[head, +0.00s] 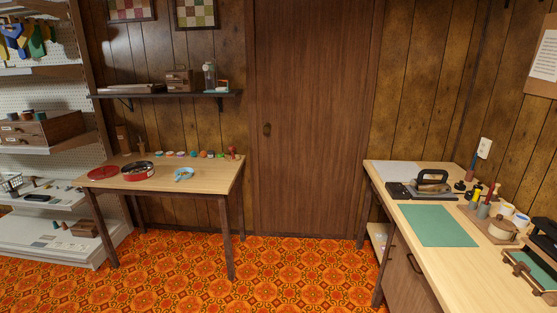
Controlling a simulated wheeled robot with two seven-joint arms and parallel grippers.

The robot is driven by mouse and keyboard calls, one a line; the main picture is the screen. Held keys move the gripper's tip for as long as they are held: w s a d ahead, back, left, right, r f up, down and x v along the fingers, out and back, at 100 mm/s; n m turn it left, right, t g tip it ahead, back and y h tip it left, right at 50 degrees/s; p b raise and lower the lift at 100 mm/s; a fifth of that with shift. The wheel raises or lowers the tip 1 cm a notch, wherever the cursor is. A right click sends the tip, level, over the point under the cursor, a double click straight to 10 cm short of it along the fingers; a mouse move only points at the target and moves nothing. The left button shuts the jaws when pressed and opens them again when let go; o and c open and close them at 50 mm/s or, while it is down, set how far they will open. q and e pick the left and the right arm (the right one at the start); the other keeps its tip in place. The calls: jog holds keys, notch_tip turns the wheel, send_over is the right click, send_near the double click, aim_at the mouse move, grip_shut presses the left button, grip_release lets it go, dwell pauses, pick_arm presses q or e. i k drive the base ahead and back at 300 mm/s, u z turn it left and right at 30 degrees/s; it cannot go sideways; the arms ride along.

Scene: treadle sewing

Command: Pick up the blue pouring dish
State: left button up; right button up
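The blue pouring dish (184,174) is a small light blue dish. It lies on the wooden table (208,181) at the left, near the middle of the top and right of a round red tin. Small details of the dish are hard to tell at this distance. Neither of my grippers shows in the head view.
A red tin (138,172) and a red lid (103,173) stand left of the dish. Several small coloured items line the table's back. A shelf (165,95) hangs above. The patterned floor (290,270) is clear. A workbench (384,174) with a green mat (437,225) stands right.

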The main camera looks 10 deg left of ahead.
aim_at(176, 172)
jog(key=i, duration=3.7)
jog(key=u, duration=3.7)
